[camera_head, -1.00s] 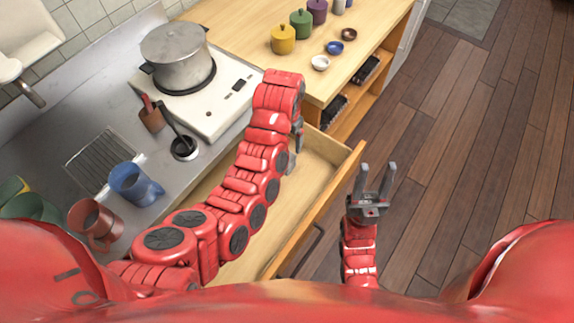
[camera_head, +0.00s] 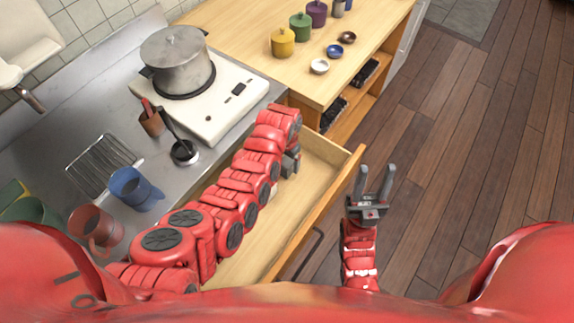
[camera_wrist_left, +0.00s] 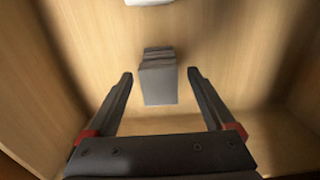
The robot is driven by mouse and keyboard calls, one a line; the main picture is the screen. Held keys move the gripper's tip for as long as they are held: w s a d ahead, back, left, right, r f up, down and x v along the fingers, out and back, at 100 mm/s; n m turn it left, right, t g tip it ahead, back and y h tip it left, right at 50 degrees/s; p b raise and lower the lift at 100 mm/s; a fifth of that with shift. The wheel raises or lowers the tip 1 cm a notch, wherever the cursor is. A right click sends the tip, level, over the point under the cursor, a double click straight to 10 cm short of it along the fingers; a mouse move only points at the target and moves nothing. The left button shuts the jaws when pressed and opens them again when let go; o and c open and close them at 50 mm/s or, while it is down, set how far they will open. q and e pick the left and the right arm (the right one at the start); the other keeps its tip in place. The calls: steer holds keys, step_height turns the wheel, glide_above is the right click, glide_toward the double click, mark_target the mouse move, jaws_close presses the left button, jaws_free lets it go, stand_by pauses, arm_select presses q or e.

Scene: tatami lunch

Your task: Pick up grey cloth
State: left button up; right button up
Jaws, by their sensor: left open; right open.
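The grey cloth (camera_wrist_left: 158,78) shows in the left wrist view as a small folded dark grey block on the wooden floor of the open drawer. My left gripper (camera_wrist_left: 160,90) is open, with its two fingers on either side of the cloth in that view and no visible contact. In the head view my left gripper (camera_head: 291,163) points down into the open drawer (camera_head: 262,235), and my arm hides the cloth. My right gripper (camera_head: 376,181) is open and empty in front of the drawer, above the floor.
A white object (camera_wrist_left: 148,2) lies in the drawer beyond the cloth. The drawer front (camera_head: 322,215) stands between my two grippers.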

arm_select(q)
steer(key=shift+f, duration=0.1)
jaws_close()
stand_by(0.4)
steer(key=shift+r, duration=0.2)
